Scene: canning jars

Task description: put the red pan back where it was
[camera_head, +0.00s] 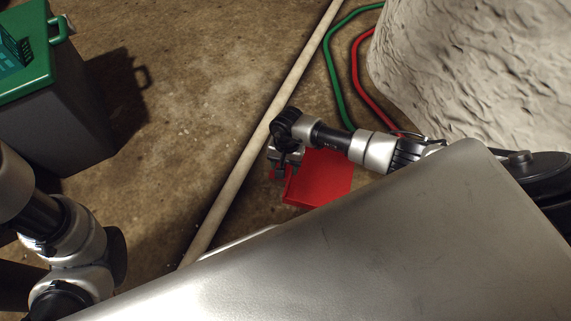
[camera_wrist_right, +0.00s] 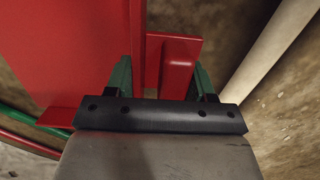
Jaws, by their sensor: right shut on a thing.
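The red pan (camera_head: 322,178) is right of the pale pole in the head view, partly covered by my right arm and a large grey metal surface. My right gripper (camera_head: 280,172) is at the pan's left edge, shut on it. In the right wrist view the pan (camera_wrist_right: 75,50) fills the upper left. A red upright part of it stands between the green fingertips of my right gripper (camera_wrist_right: 160,77). The pan's underside and what it rests on are hidden. Links of my left arm show at the left edge, but its gripper is not visible.
A pale pole (camera_head: 246,160) lies diagonally across the brown floor. Green (camera_head: 333,75) and red (camera_head: 359,82) tubes curve beside a rough white block (camera_head: 480,65) at upper right. A dark bin with a green lid (camera_head: 38,75) stands upper left.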

